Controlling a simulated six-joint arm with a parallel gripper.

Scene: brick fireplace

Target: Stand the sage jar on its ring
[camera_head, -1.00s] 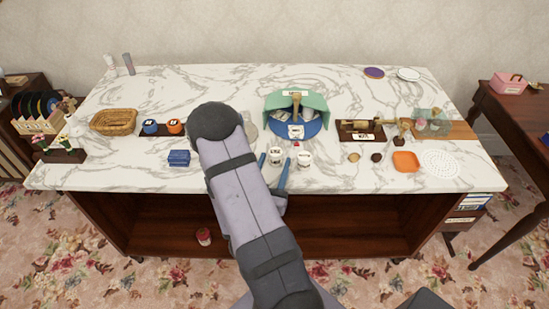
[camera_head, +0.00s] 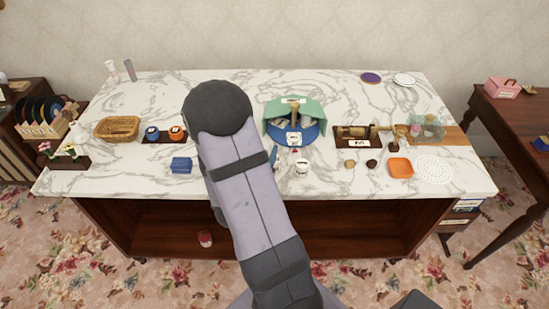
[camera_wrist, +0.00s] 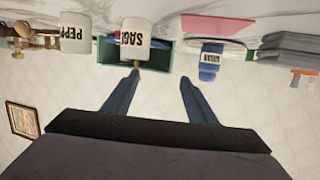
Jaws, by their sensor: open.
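The sage jar (camera_wrist: 136,38) is a white cylinder with a dark label, seen ahead of my gripper (camera_wrist: 158,79) in the wrist view. My gripper is open, with nothing between its two blue fingers. The jar appears beyond the left fingertip there; I cannot tell if they touch. In the head view my arm covers most of the gripper, and only a bit of blue finger shows. A white jar (camera_head: 302,166) stands just right of it; its label is too small to read. I cannot make out the sage jar's ring.
A pepper jar (camera_wrist: 75,33) stands left of the sage jar in the wrist view. In the head view, a blue and green holder (camera_head: 296,118) stands behind the jars. An orange dish (camera_head: 400,168) lies to the right and blue blocks (camera_head: 181,165) to the left.

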